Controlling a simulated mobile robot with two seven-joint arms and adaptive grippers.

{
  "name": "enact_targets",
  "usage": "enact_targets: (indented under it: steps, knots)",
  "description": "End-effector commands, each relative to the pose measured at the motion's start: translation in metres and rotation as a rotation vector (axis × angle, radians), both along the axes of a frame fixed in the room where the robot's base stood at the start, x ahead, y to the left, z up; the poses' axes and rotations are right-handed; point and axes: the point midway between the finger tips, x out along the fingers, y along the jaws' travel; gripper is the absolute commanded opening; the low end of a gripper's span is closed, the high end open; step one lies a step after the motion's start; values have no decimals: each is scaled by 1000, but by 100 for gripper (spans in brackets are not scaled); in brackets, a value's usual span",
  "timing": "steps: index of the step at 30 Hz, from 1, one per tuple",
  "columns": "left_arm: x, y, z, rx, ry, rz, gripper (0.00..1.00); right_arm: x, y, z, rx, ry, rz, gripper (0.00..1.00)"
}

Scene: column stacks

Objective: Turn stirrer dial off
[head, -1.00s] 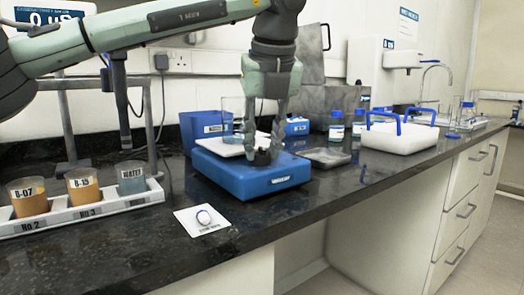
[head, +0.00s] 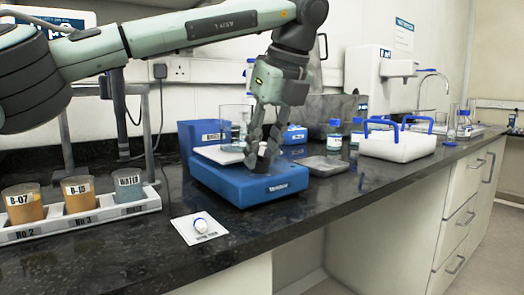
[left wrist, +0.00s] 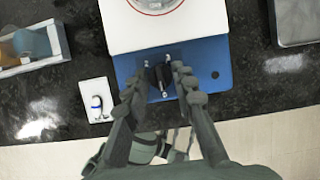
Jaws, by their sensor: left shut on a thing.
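The blue stirrer (head: 232,190) stands on the dark bench, with a white top plate (head: 213,155) and a glass beaker (head: 233,125) on it. Its black dial (head: 263,165) is on the front part of the blue body. It also shows in the left wrist view (left wrist: 158,74). My left gripper (head: 262,158) reaches down from above and is shut on the dial. One finger is on each side of the dial in the left wrist view. The fingers partly hide the dial, so its setting cannot be read. My right gripper is not in view.
A white rack (head: 95,225) with labelled cups stands at the left. A white card (head: 199,229) with a small white-and-blue item lies in front of the stirrer. A grey tray (head: 322,166), blue-capped bottles (head: 335,138) and a white blue-handled box (head: 398,146) are to the right.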

Motion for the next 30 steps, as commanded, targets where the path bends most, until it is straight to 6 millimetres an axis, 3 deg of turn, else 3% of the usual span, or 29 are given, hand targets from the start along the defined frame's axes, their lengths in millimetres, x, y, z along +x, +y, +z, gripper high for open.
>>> enact_targets:
  steps: [6,7,8,20,30]
  knots:
    - [1,1,2,-2,-6,2,0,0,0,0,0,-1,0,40]
    - [1,1,2,-2,-6,2,29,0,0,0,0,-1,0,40]
    - [1,1,2,-2,-6,2,33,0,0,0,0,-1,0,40]
    - [-2,-2,7,-1,-3,0,34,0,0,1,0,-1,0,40]
    - [-22,-17,69,-2,-5,0,34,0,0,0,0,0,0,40]
